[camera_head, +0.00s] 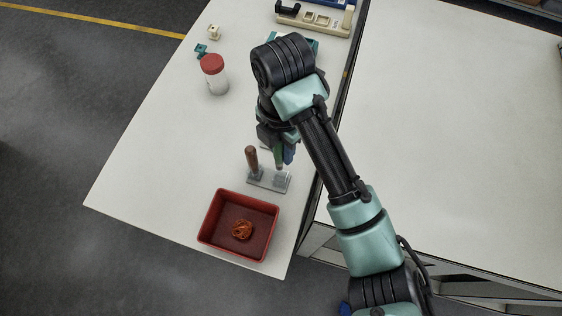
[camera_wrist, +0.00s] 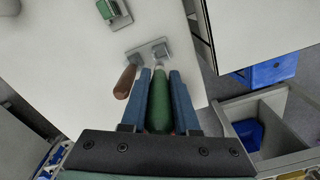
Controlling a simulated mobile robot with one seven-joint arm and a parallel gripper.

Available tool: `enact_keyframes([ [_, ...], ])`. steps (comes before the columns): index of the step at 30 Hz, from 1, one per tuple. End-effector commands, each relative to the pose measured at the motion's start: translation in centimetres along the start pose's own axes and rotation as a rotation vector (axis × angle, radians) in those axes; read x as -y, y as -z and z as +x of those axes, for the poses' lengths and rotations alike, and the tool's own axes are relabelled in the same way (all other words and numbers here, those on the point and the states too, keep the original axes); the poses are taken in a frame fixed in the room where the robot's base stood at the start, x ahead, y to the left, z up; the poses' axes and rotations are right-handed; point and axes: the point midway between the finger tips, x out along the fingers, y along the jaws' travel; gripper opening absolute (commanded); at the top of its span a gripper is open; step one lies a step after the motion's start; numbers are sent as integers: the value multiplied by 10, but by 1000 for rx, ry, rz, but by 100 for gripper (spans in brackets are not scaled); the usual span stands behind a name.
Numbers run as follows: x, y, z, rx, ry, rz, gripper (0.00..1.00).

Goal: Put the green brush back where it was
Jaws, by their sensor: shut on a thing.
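My gripper (camera_head: 284,152) is shut on the green brush, with the blue fingers on either side of its handle. The brush's green handle (camera_wrist: 160,105) shows between the fingers in the wrist view; in the head view the brush (camera_head: 279,157) is partly hidden by the gripper. A grey holder (camera_head: 266,180) lies just below the gripper and also shows in the wrist view (camera_wrist: 147,49). A brown-handled tool (camera_head: 251,158) stands at the holder's left side. The brush's lower end is at the holder's right part; I cannot tell whether it touches or sits in it.
A red bin (camera_head: 204,236) with an orange coil (camera_head: 242,229) stands in front of the holder. A red-lidded white jar (camera_head: 214,78) and small connector pieces (camera_head: 201,51) are farther back. The table (camera_head: 150,160) is clear at left; its right edge is close to my arm.

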Motion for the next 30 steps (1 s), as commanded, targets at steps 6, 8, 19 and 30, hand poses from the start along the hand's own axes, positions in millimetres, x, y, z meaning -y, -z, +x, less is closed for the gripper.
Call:
enact_keyframes([
  [6,0,1,34,-3,0,1,0],
  [8,0,1,38,-2,1,2,0],
  [19,1,0,82,0,2,2,0],
  [30,0,0,84,0,1,1,36],
])
